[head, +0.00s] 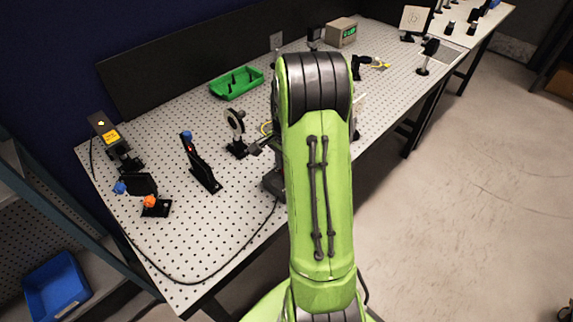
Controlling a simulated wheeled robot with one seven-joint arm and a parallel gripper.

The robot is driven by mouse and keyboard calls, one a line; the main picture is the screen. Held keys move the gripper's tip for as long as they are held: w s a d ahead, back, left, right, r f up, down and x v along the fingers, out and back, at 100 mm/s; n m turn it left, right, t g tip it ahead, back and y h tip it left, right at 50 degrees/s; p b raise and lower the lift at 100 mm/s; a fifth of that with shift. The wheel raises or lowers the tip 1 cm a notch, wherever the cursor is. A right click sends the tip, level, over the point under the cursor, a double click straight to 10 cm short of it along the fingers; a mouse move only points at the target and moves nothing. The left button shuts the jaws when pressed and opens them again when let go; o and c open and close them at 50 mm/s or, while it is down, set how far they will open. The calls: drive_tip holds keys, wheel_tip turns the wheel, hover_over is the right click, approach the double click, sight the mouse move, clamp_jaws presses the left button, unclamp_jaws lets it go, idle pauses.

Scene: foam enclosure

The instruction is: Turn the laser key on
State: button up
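A dark boxy device with a yellow warning label (105,132), which looks like the laser, stands at the left end of the perforated optical table (200,240). A beige box with a green lit display (341,32) stands at the table's back, beyond my arm. I cannot make out a key on either one. My green arm reaches over the table's front edge and hides much of the middle. Dark parts that may belong to my gripper (257,148) show just left of the arm, near a round optic mount (236,128). Its fingers are not clear, and whether it holds anything is hidden.
A green tray (236,84) lies near the back black panel. Posts with blue (187,136) and orange (149,202) knobs stand at the left. A black cable (215,272) runs along the front. A blue bin (56,285) sits on a left shelf. Floor at right is clear.

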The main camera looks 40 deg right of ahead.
wheel_tip(320, 180, up, 16)
drive_tip(key=p, duration=0.2)
drive_tip(key=shift+f, duration=0.15)
drive_tip(key=shift+a, duration=0.1)
idle(0.4)
drive_tip(key=s+a+r+n+t, duration=0.1)
drive_tip(key=s+a+r+n, duration=0.1)
drive_tip(key=s+a+n, duration=0.3)
drive_tip(key=s+a+r+n+t+h, duration=0.1)
drive_tip(key=a+r+n, duration=0.2)
drive_tip(key=a, duration=0.4)
drive_tip(key=s+a+r+n+t, duration=0.2)
drive_tip(key=s+a+n, duration=0.15)
drive_tip(key=a, duration=0.35)
drive_tip(key=s+a+f+n+t+y, duration=0.1)
drive_tip(key=s+a+f+n, duration=0.1)
drive_tip(key=s+a+n, duration=0.2)
drive_tip(key=shift+s+n+t, duration=0.3)
drive_tip(key=shift+s+n, duration=0.85)
drive_tip(key=shift+s, duration=0.1)
drive_tip(key=shift+r, duration=0.1)
